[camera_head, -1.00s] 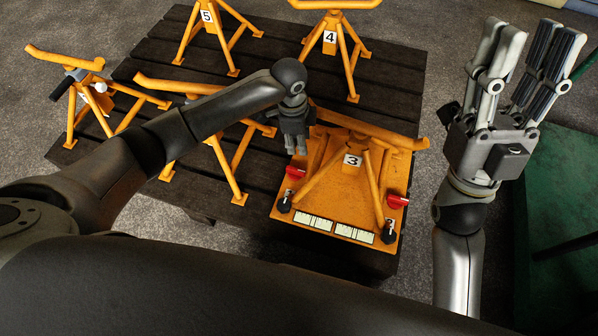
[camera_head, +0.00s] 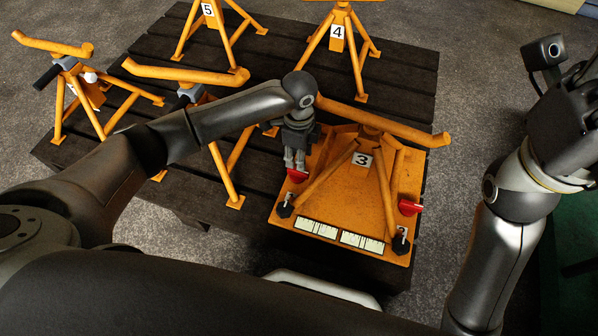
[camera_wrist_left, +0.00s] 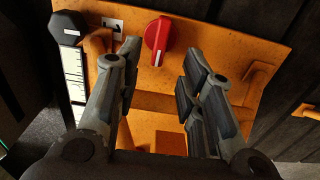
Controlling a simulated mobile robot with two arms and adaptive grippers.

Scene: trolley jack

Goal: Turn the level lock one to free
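The orange base plate (camera_head: 335,200) of the stand numbered 3 carries a left red knob (camera_head: 297,175) and a right red knob (camera_head: 410,207). My left gripper (camera_head: 294,160) points down just behind the left red knob. In the left wrist view, my left gripper (camera_wrist_left: 160,68) is open, with this red knob (camera_wrist_left: 158,42) ahead between its fingertips, apparently untouched. The knob's grip stands roughly upright in that picture, with a white mark at its lower end. A tag reading 1 (camera_wrist_left: 112,25) lies beside it. My right gripper (camera_head: 575,105) is at the right edge, partly cut off; its fingers are unclear.
Black knobs stand at the plate's front left (camera_head: 285,210) and front right (camera_head: 400,243), with scale strips (camera_head: 338,234) between them. A sloping orange tube (camera_head: 385,121) passes beside my left gripper. Other orange stands are on the dark slatted platform (camera_head: 270,55).

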